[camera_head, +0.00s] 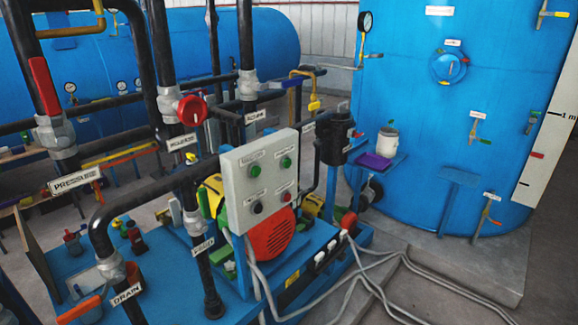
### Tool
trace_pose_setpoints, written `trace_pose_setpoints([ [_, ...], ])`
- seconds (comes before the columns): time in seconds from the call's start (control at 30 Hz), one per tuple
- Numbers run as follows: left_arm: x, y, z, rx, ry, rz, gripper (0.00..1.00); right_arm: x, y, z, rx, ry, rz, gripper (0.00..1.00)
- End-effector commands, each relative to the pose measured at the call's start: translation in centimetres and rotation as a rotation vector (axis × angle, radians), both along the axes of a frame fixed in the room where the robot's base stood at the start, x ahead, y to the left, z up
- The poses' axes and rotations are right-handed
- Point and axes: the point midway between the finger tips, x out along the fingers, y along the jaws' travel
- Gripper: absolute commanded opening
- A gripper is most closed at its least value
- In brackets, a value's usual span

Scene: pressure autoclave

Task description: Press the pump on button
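A pale grey control panel (234,163) stands upright near the middle of the view, above the pump base. It carries a green button (286,162) at upper right, another green button (255,170) at upper left, a red button (286,196) at lower right and a dark button or knob (257,207) at lower left. Each has a small label above it, too small to read, so I cannot tell which one is pump on. Nothing covers the panel's front. Neither of my grippers shows in the view.
Black pipes with a red-handled valve (44,87) and a red round valve (192,110) stand left of the panel. A red motor cover (270,236) is below it. A large blue tank (430,130) stands at right. Grey cables (400,262) cross the floor.

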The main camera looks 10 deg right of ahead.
Motion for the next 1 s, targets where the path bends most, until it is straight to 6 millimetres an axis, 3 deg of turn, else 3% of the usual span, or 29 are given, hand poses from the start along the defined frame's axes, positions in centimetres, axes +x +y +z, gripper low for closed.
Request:
trace_pose_setpoints([
  [0.03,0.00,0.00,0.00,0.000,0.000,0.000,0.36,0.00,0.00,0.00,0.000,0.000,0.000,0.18],
  [0.17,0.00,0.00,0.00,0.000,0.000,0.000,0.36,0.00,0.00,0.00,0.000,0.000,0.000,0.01],
  [1.0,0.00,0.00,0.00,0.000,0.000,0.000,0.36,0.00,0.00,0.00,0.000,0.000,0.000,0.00],
])
